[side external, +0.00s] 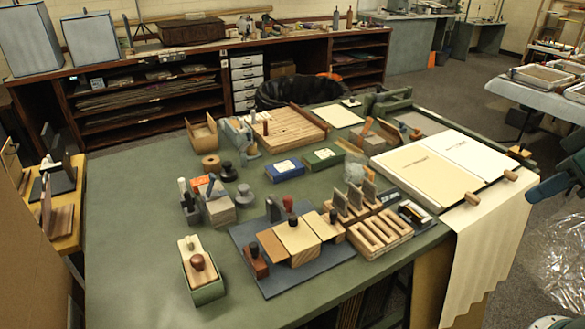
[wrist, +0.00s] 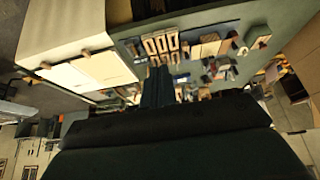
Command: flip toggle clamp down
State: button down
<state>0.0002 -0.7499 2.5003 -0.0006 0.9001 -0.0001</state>
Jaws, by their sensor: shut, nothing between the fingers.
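I cannot single out the toggle clamp with certainty. A small upright piece with a red knob (side external: 288,204) stands among wooden blocks on a dark blue mat (side external: 262,283), and a grey metal device (side external: 245,140) stands beside a slatted wooden board; either is too small to read as a clamp, and no lever position can be told. My gripper (wrist: 158,72) shows in the wrist view as two dark fingers side by side, shut and empty. It is apart from the bench objects, which appear beyond its tips. The fingers are not seen in the side external view.
The green bench (side external: 130,215) is crowded in the middle with wooden blocks, stamps, and a slotted wooden rack (side external: 380,232). A board with cream sheets (side external: 440,170) lies at right. The bench's left part is clear.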

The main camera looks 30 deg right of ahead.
jog(key=w+a+r, duration=0.2)
jog(key=w+a, duration=0.1)
jog(key=w, duration=0.7)
jog(key=w+a+r, duration=0.2)
jog(key=w+a, duration=0.1)
jog(key=w, duration=0.6)
jog(key=w+a+f, duration=0.4)
jog(key=w+a, duration=0.3)
jog(key=w, duration=0.1)
jog(key=w+a+f, duration=0.5)
jog(key=w+a, duration=0.1)
jog(key=w, duration=0.3)
jog(key=shift+a+g, duration=0.3)
jog(key=shift+a, duration=0.05)
jog(key=shift+f, duration=0.1)
